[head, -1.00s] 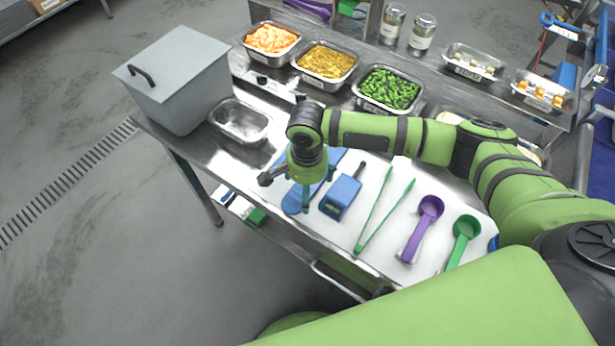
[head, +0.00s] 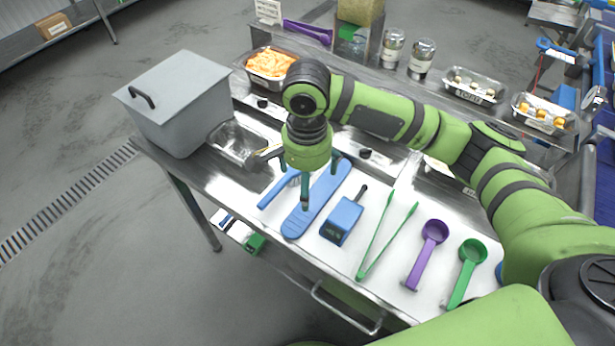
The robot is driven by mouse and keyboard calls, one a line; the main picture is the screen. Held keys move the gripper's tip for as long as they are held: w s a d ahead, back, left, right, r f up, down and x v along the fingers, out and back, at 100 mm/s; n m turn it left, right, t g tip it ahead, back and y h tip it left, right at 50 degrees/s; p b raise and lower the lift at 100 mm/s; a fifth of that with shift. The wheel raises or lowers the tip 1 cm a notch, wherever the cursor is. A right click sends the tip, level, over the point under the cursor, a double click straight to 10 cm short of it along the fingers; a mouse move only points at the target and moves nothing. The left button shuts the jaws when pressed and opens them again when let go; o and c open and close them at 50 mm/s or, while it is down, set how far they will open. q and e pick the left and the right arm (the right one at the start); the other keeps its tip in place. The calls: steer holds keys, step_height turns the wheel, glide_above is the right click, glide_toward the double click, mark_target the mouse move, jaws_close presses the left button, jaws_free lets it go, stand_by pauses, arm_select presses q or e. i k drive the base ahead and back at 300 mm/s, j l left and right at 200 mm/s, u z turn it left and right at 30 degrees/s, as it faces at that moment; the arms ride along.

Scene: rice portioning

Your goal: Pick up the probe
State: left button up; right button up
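A blue box-shaped device with a small dark display (head: 341,221) lies on the white mat; a dark handle-like piece (head: 361,193) sticks out at its far end, and I take this to be the probe unit. My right gripper (head: 287,180), on the arm from the right, points down to the left of the device. Its fingers are spread wide and nothing shows between them. My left gripper is not in view.
Left of the long tool lies a blue-handled tool (head: 278,189). Right of the device are green tongs (head: 385,240), a purple scoop (head: 428,250) and a green scoop (head: 467,270). A grey lidded box (head: 180,105) and metal pan (head: 232,142) stand left. Shrimp-like food fills a tray (head: 250,75) behind.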

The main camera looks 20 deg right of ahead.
mark_target(349, 210)
steer(key=z, duration=0.9)
